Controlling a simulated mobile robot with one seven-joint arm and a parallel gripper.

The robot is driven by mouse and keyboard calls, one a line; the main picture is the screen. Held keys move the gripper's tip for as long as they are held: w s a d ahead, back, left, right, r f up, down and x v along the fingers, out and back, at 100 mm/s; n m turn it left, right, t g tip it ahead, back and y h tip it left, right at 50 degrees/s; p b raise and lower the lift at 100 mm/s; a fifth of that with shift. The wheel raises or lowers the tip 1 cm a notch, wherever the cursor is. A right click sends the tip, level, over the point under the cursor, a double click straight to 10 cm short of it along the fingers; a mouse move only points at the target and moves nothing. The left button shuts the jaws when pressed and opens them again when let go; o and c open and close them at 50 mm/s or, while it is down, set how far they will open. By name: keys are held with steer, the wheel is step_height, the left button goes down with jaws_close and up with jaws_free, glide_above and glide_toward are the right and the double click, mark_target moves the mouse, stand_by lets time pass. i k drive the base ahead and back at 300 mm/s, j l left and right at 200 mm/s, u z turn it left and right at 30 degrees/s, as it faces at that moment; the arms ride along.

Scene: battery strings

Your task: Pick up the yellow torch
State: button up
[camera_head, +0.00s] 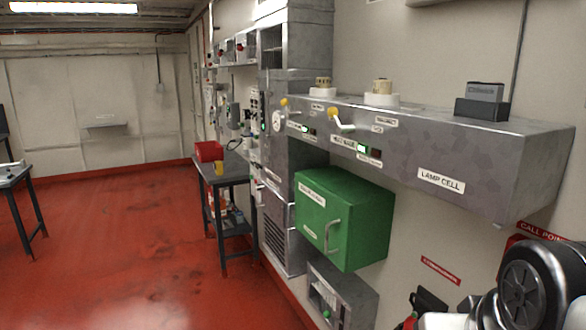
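A small upright yellow object (218,167), possibly the yellow torch, stands on the dark table (236,180) at the wall in the middle distance. It is too small to tell for sure. It stands just in front of a red box (208,151). My gripper's fingers do not show. A black and white part at the lower right looks like my own arm, well away from that table.
A grey wall unit (535,165) marked LAMP CELL runs along the right, with a grey block (485,92) on top. A green cabinet (372,225) juts out below it. Another table (12,178) stands far left. The red floor (130,240) between is clear.

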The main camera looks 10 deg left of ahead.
mark_target(218, 165)
steer(key=u, duration=0.95)
steer(key=i+u, duration=0.3)
steer(key=i, duration=2.85)
steer(key=i+z, duration=0.1)
steer(key=i, duration=0.4)
steer(key=i+j+z, duration=0.1)
steer(key=i, duration=0.45)
steer(key=i+j+z, duration=0.1)
steer(key=i, duration=0.4)
steer(key=i+j+z, duration=0.45)
steer(key=i, duration=0.15)
steer(key=i+j+z, duration=0.4)
steer(key=i, duration=0.2)
